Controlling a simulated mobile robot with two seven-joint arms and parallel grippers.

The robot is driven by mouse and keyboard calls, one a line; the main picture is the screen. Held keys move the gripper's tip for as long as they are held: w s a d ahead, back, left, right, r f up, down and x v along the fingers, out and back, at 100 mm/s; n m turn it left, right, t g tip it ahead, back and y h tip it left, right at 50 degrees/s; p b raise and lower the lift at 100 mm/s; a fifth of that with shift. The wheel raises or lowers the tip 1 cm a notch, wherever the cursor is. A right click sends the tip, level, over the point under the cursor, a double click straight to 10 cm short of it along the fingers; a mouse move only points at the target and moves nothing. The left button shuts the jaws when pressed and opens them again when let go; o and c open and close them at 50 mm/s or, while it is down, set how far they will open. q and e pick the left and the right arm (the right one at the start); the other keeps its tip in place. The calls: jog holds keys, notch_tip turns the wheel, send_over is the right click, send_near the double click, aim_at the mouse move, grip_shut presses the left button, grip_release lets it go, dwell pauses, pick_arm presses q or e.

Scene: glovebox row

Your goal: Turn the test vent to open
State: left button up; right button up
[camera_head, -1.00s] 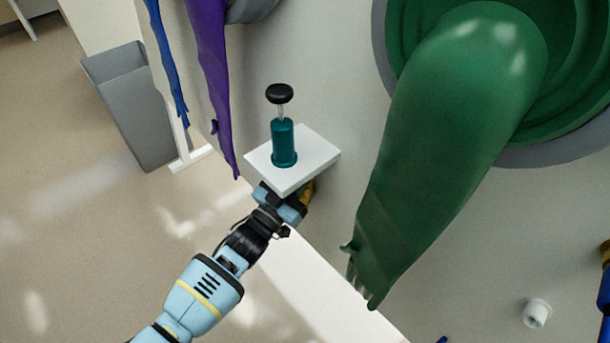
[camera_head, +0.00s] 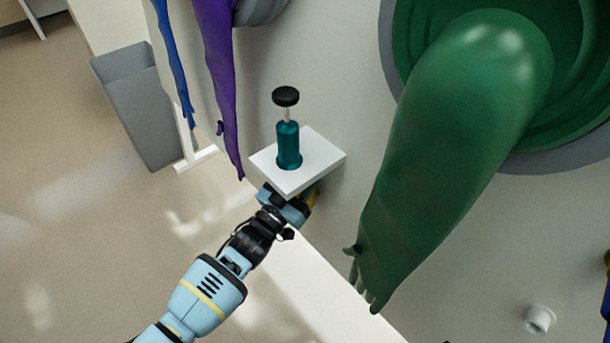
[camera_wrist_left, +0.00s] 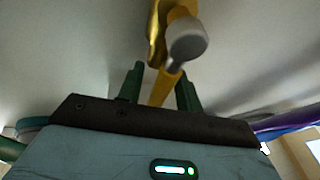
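The test vent appears to be the brass-yellow fitting (camera_wrist_left: 181,14) on the pale wall in the left wrist view, with a grey round-ended part and a yellow lever (camera_wrist_left: 165,88). In the head view only a bit of yellow (camera_head: 313,198) shows below a white shelf. My left gripper (camera_head: 298,207) is under that shelf, at the vent. In the wrist view its two green fingers (camera_wrist_left: 158,78) stand apart on either side of the lever, with a gap visible at least on the left. The vent's far side is hidden. My right gripper is not in view.
The white shelf (camera_head: 327,158) holds a teal cylinder with a black knob (camera_head: 288,143) just above my left gripper. A large green glove (camera_head: 450,130) hangs to the right; purple (camera_head: 218,60) and blue (camera_head: 172,65) gloves hang left. A grey bin (camera_head: 145,110) stands on the floor.

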pick_arm(q)
jog(key=v, duration=0.8)
dwell(0.5)
